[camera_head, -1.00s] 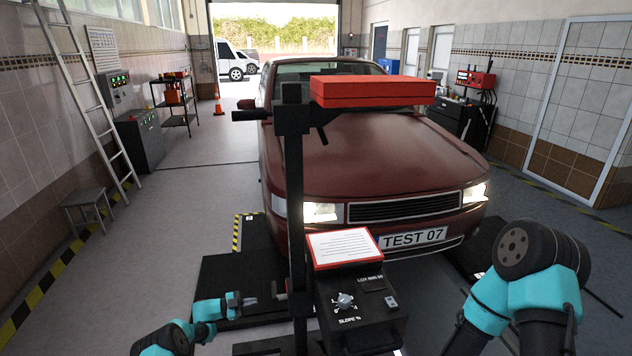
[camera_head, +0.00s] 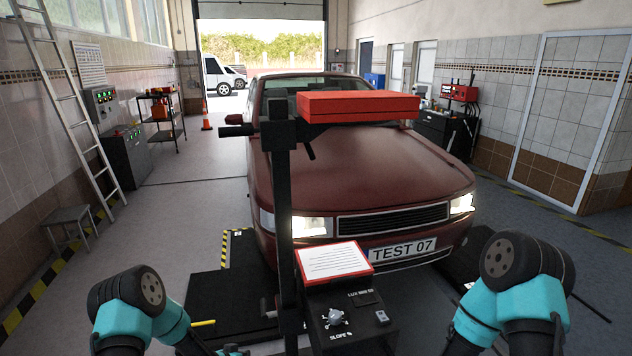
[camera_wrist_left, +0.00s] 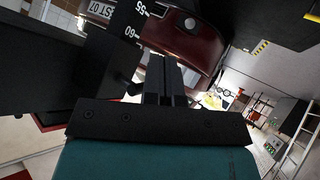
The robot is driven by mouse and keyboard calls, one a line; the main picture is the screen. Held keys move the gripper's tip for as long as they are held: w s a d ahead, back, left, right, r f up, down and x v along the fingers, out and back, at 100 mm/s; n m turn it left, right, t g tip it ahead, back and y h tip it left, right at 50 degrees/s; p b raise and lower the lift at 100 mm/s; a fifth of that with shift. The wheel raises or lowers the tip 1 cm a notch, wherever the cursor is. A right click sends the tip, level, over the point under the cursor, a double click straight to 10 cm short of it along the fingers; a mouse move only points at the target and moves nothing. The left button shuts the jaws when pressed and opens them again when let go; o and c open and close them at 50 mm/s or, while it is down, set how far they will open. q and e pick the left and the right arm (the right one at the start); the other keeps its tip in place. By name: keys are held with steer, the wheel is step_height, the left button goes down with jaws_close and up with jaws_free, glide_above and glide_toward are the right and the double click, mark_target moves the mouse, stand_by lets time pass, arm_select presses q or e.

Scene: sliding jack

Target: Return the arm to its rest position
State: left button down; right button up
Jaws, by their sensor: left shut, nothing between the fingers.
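My left arm (camera_head: 140,305) is folded at the lower left of the head view, and its gripper is out of sight there. In the left wrist view the left gripper (camera_wrist_left: 165,68) is shut and empty. In that view a black column with a number scale (camera_wrist_left: 135,32) stands just beyond and left of the fingers. My right arm (camera_head: 515,285) is folded at the lower right, with its gripper out of view. The black post (camera_head: 281,200) stands at the middle, with a small knob (camera_head: 268,307) low on its left side.
A black control box (camera_head: 350,318) with a sloped paper panel (camera_head: 333,260) stands beside the post. A red box (camera_head: 357,106) is mounted near the post's top. The dark red car (camera_head: 380,180) is close behind. Open floor (camera_head: 185,210) lies to the left.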

arm_select(q)
steer(key=s+d+r+n+g+y, duration=0.1)
steer(key=s+g, duration=0.3)
steer(key=s, duration=1.1)
steer(key=s+r+n+g+y, duration=0.1)
steer(key=s+r+n+g, duration=0.2)
steer(key=s, duration=1.2)
steer(key=shift+s+d+r+g, duration=0.15)
steer(key=shift+d+r+g, duration=0.3)
steer(key=shift+r, duration=0.2)
